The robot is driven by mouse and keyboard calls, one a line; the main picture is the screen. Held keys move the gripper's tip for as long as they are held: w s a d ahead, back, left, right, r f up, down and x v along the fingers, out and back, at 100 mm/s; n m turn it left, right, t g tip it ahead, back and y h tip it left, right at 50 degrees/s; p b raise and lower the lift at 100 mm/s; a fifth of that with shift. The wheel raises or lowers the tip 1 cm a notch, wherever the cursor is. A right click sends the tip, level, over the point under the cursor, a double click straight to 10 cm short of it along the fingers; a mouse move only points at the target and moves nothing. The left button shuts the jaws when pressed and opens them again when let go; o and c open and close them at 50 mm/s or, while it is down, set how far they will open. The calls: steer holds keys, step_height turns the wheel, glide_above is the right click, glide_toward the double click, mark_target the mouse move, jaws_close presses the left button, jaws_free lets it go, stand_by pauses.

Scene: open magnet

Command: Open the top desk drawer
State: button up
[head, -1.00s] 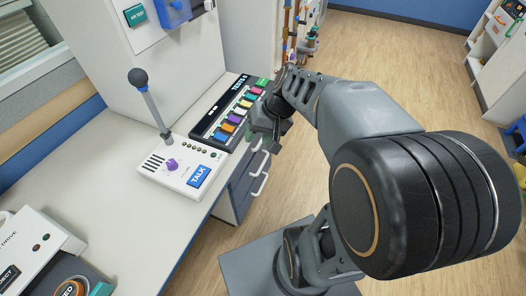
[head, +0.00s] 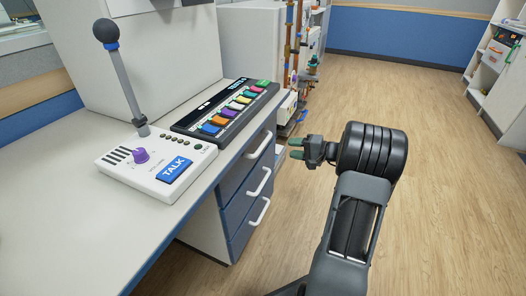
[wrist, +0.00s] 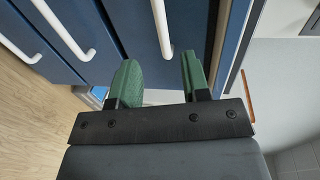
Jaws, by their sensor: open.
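The desk's top drawer (head: 240,164) is a blue front with a white bar handle (head: 259,145), just under the desk top. It looks shut, flush with the drawers below. My gripper (head: 291,148) is open and empty, its green fingertips pointing left toward that handle with a small gap between. In the wrist view the top handle (wrist: 161,28) runs up the picture ahead of my gripper (wrist: 162,75), lined up between the two green fingers. The fingers do not appear to touch it.
Two more drawer handles (head: 260,182) (head: 260,212) sit below. A shelf with small items (head: 300,70) stands behind. Wooden floor to the right is clear.

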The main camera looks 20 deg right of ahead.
mark_target(263, 143)
steer(key=b+x, duration=0.3)
steer(key=x, duration=0.9)
steer(key=shift+w+a+f, duration=0.1)
steer(key=shift+a, duration=0.15)
jaws_close()
